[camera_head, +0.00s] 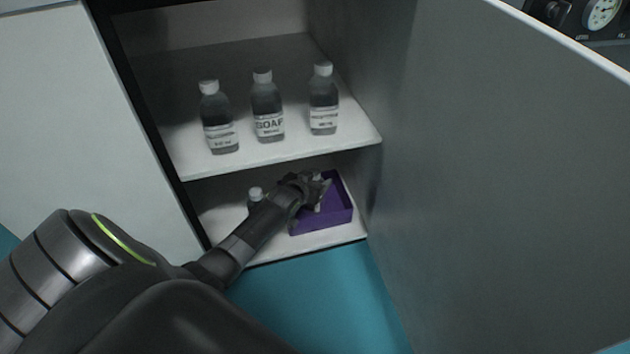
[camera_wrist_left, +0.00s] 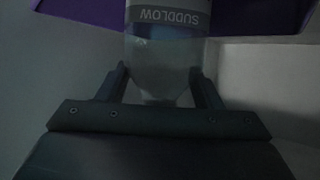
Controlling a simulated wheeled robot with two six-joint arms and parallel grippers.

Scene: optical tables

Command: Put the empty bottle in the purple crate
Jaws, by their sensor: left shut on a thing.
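The purple crate (camera_head: 340,216) sits on the lower shelf of the open cabinet, towards its right side. Part of its wall shows along the top of the left wrist view (camera_wrist_left: 240,20). My left gripper (camera_head: 318,184) reaches over the crate and is shut on a clear bottle (camera_wrist_left: 160,68). The bottle's grey label reads SUDDLOW, upside down in the left wrist view. In the head view my gripper mostly hides this bottle. I cannot tell whether it touches the crate floor. My right gripper is not in view.
Another white-capped bottle (camera_head: 255,194) stands on the lower shelf left of the crate, partly behind my arm. Three labelled bottles, one marked SOAP (camera_head: 267,108), stand on the upper shelf (camera_head: 200,170) above. The open cabinet door (camera_head: 500,180) closes off the right.

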